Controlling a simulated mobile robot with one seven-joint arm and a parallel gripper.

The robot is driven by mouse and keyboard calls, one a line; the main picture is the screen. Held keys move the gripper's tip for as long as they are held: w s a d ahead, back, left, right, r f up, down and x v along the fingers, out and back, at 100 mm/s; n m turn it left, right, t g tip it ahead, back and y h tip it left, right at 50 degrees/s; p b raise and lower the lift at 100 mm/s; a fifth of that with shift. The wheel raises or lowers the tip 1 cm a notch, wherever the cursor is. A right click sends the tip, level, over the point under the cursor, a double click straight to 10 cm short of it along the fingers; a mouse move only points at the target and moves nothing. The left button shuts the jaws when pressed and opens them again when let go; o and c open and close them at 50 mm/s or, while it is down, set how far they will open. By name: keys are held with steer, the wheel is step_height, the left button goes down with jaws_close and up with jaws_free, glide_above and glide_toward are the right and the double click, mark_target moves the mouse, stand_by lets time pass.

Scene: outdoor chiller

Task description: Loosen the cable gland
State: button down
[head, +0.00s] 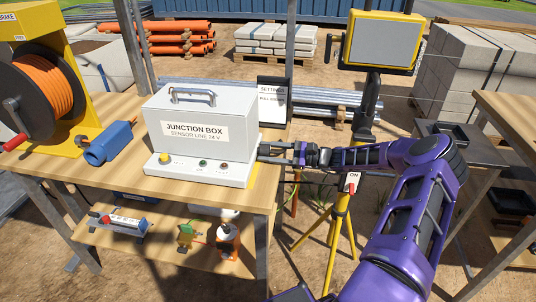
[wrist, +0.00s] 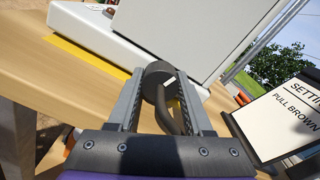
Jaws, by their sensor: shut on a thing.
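The junction box (head: 203,119) is a light grey case with a handle on top, standing on the wooden bench. My gripper (head: 264,153) reaches its right side from the right. In the wrist view my gripper (wrist: 162,92) is shut on the cable gland (wrist: 158,70), a dark round fitting with a white mark on its face. The fingers lie on either side of the gland. A dark cable (wrist: 170,112) hangs from the gland, between the fingers. In the head view I cannot make out the gland behind my fingers.
A settings sign (head: 272,101) stands just behind the box's right side. A yellow tripod lamp (head: 380,41) stands near my arm. A blue tool (head: 108,143) and an orange cable reel (head: 55,92) are left of the box. The bench's front edge is clear.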

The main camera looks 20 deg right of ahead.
stand_by(0.4)
steer(key=shift+c, duration=1.5)
jaws_free()
